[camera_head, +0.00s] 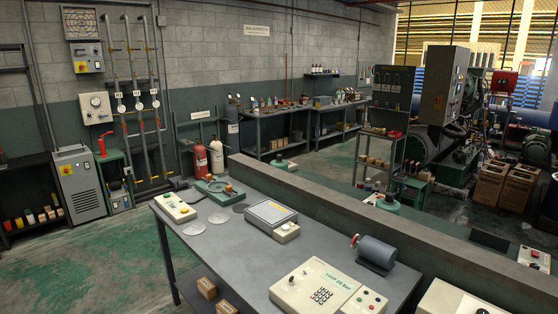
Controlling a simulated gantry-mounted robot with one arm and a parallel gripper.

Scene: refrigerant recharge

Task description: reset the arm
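Neither my gripper nor any part of my arm that I can make out shows in the head camera view. The view looks over a grey workbench (236,262) in the foreground. The bench carries a keypad console (322,290) with a green display, a grey scale-like box (270,213), a small control box (175,207) and a dark blue cylinder (376,253) on a mount. Nothing in the frame shows what my gripper holds.
A low dark wall (340,213) runs behind the bench. Two gas cylinders, red (200,158) and white (216,157), stand by the back wall. Pipes with gauges (139,106) rise at left. Machinery (435,145) fills the right. The green floor (90,270) at lower left is clear.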

